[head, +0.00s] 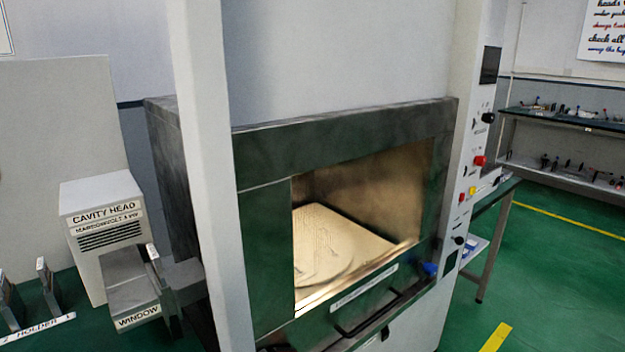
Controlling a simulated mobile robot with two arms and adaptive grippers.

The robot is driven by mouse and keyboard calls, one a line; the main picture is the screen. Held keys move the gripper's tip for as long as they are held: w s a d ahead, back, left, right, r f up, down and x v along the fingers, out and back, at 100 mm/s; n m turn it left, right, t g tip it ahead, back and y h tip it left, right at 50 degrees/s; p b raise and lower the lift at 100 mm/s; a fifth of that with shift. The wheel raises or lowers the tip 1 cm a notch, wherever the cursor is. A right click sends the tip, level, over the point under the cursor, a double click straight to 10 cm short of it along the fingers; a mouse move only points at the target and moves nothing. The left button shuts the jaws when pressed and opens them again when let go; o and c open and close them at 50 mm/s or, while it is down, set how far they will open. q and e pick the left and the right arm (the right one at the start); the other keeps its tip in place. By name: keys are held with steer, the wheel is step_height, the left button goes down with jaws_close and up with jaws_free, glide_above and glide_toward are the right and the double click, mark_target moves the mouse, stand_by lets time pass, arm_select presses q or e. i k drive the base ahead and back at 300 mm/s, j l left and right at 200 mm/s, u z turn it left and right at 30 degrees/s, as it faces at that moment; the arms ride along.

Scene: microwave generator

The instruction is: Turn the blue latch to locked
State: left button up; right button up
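A small blue part (430,269), likely the blue latch, sits at the lower right corner of the microwave cavity's front, beside the control panel. It is small, and I cannot tell which way it is turned. The microwave cavity (370,185) is lit, and a pale round plate on a flat floor shows inside it. A dark bar handle (385,312) runs below the cavity opening, under a white label strip (364,288). Neither of my grippers is in view.
The control panel (471,170) carries black knobs, a red button and a yellow button. A white post (205,150) stands in front at left. A box marked "CAVITY HEAD" (104,225) stands at left. Shelves (565,120) line the right wall; green floor (545,270) is clear there.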

mark_target(426, 268)
steer(key=l+u, duration=0.15)
steer(key=u, duration=0.15)
steer(key=l+u, duration=0.1)
steer(key=u, duration=0.15)
steer(key=l+u, duration=0.35)
steer(key=l, duration=0.75)
steer(key=l+u, duration=0.3)
steer(key=l, duration=0.85)
